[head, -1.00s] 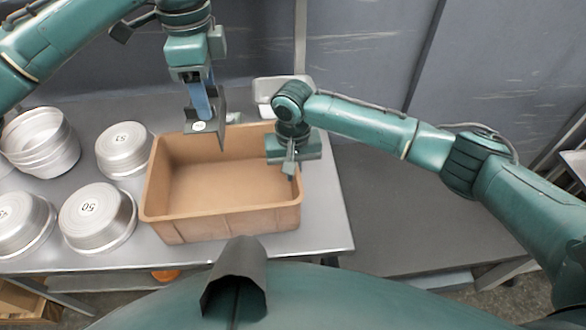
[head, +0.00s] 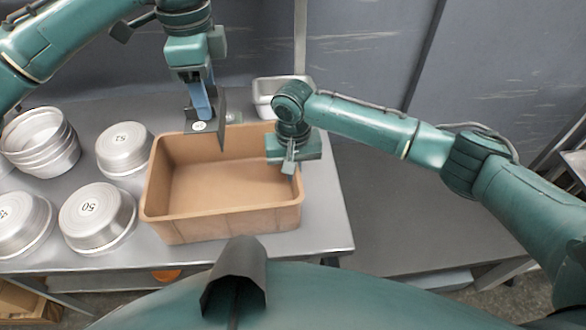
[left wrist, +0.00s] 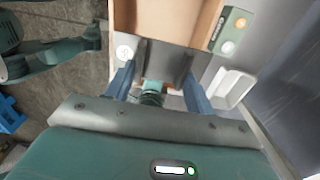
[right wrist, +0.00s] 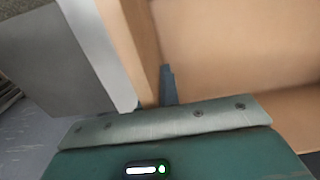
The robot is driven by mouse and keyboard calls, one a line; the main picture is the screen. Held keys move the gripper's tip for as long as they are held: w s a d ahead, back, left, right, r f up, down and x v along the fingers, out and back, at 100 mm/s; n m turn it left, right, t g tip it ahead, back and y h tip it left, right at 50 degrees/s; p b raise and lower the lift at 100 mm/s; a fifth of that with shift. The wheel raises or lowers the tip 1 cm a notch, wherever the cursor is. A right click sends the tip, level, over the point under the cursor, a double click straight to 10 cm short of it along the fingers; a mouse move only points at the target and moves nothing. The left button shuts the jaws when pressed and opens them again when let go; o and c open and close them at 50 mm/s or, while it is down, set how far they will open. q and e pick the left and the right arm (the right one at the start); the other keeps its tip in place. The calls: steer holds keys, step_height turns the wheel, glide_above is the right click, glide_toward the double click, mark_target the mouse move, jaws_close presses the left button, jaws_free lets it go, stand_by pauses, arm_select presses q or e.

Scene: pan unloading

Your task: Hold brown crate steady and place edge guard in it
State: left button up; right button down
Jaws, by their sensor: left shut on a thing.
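The brown crate (head: 220,222) stands open and empty on the metal table. My left gripper (head: 199,101) is shut on the edge guard (head: 222,122), a dark grey angled piece with a round white sticker, and holds it above the crate's back rim. In the left wrist view the guard (left wrist: 164,62) sits between the blue fingers, with the crate (left wrist: 175,18) beyond. My right gripper (head: 291,166) is at the crate's right wall. In the right wrist view the wall (right wrist: 140,45) runs between its fingers; the outer finger is mostly hidden.
Several round metal pans, such as this one (head: 97,217), stand left of the crate, close to it. A metal tray (head: 268,97) lies behind the crate. The table's right front corner (head: 325,235) is clear.

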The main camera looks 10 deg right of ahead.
arm_select(q)
step_height(320, 180, down, 13)
stand_by(1.7)
steer(key=o, duration=1.1)
step_height(320, 180, up, 12)
arm_select(e)
steer(key=c, duration=1.6)
jaws_free()
